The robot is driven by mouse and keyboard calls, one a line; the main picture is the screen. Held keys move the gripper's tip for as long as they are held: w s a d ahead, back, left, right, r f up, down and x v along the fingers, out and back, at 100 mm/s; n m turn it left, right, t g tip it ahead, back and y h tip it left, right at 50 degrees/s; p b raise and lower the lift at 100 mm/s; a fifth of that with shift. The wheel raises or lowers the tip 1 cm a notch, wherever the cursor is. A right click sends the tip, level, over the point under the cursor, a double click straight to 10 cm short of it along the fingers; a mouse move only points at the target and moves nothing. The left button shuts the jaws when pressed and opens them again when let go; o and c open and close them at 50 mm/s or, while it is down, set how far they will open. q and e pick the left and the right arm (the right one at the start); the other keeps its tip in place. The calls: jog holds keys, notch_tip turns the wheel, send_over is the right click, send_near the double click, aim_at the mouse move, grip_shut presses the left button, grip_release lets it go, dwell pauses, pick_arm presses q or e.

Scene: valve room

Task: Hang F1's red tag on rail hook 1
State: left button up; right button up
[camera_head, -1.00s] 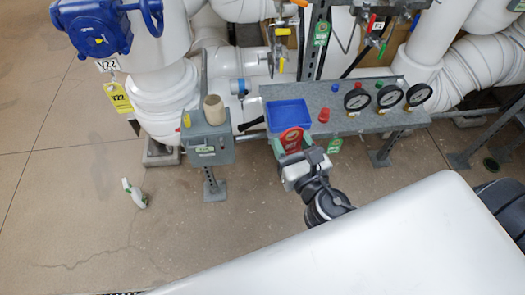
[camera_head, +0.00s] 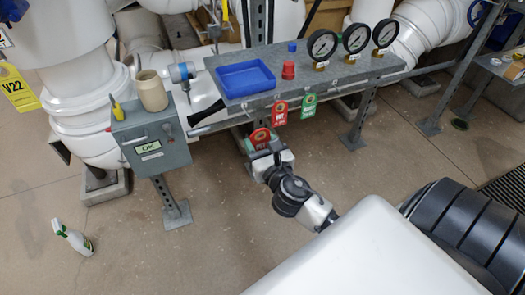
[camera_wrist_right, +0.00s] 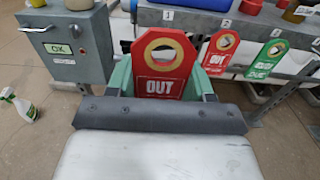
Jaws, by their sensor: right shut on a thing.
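A red tag with a yellow-ringed hole and the word OUT (camera_wrist_right: 165,86) stands upright between the green fingers of my right gripper (camera_wrist_right: 163,72), which is shut on it. In the head view the held tag (camera_head: 259,138) is below the shelf's front edge, with my right gripper (camera_head: 263,153) under it. The rail label 1 (camera_wrist_right: 168,15) shows just above the tag in the wrist view; the tag appears apart from the rail, and hook 1 itself is not clear. My left gripper is out of view.
Another red tag (camera_head: 280,112) and a green tag (camera_head: 308,106) hang on the rail to the right. The shelf (camera_head: 345,72) bears a blue tray (camera_head: 245,78), a red cap (camera_head: 288,70) and gauges. A grey box (camera_head: 152,145) stands left; a spray bottle (camera_head: 73,239) is on the floor.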

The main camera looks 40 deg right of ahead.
jog(key=f, duration=0.1)
jog(key=b, duration=0.1)
jog(key=d+f, duration=0.1)
jog(key=shift+w+f, duration=0.25)
jog(key=shift+f, duration=0.1)
jog(key=shift+w+d+h, duration=0.1)
jog(key=shift+w+h, duration=0.05)
jog(key=shift+h, duration=0.15)
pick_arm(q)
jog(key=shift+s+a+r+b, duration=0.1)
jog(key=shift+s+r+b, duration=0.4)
pick_arm(e)
jog(key=x, duration=0.5)
jog(key=shift+w, duration=0.25)
pick_arm(q)
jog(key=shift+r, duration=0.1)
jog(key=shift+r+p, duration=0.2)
jog(key=shift+p, duration=0.1)
pick_arm(e)
jog(key=shift+w+d, duration=0.15)
jog(key=shift+w, duration=0.35)
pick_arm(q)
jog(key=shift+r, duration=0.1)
pick_arm(e)
jog(key=shift+w, duration=0.25)
